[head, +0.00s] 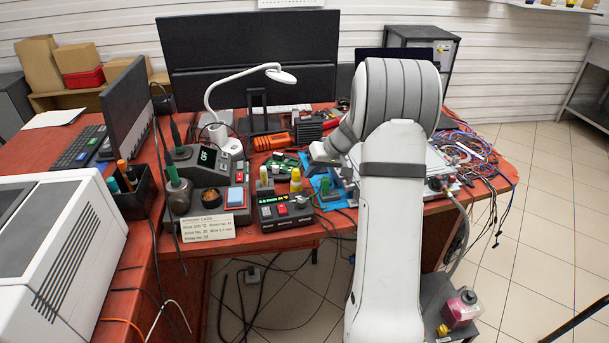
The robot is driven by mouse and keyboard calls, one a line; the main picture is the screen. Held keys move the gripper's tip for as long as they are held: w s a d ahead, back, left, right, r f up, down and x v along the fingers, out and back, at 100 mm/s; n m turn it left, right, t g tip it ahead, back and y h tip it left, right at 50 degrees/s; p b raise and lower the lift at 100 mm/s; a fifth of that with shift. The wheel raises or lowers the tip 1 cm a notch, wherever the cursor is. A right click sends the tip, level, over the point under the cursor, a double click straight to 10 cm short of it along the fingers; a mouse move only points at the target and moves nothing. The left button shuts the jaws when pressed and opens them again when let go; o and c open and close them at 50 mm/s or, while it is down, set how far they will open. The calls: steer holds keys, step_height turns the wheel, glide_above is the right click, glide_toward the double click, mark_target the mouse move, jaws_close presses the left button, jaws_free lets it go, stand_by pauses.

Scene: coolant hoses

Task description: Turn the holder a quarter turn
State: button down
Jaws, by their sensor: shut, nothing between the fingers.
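My arm rises from the lower right and bends over the bench. Its wrist and gripper (321,153) are small at the left of the arm, above the blue mat (330,201). The gripper is shut with nothing in it; its fingertips are hard to make out. A small grey and green upright piece (326,187) stands on the mat just below the gripper and may be the holder, but I cannot tell for sure. I cannot tell whether the gripper touches it. My arm hides part of the bench to the right.
A soldering station (206,158), a lamp (281,76) and an orange tool (270,141) crowd the bench. Tangled wires (470,150) cover its right end.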

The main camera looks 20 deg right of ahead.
steer(key=d+v, duration=0.1)
steer(key=v, duration=0.9)
steer(key=w+a+f+n, duration=0.1)
steer(key=w+a+f, duration=0.1)
steer(key=f, duration=0.1)
steer(key=w+a+f+n+y+b, duration=0.1)
steer(key=a+f, duration=0.1)
steer(key=f, duration=0.1)
steer(key=w+a+f+n+g+y, duration=0.1)
steer(key=w+a+f, duration=0.1)
steer(key=f, duration=0.2)
steer(key=shift+w+a+n+b, duration=0.3)
steer(key=shift+a+b, duration=0.05)
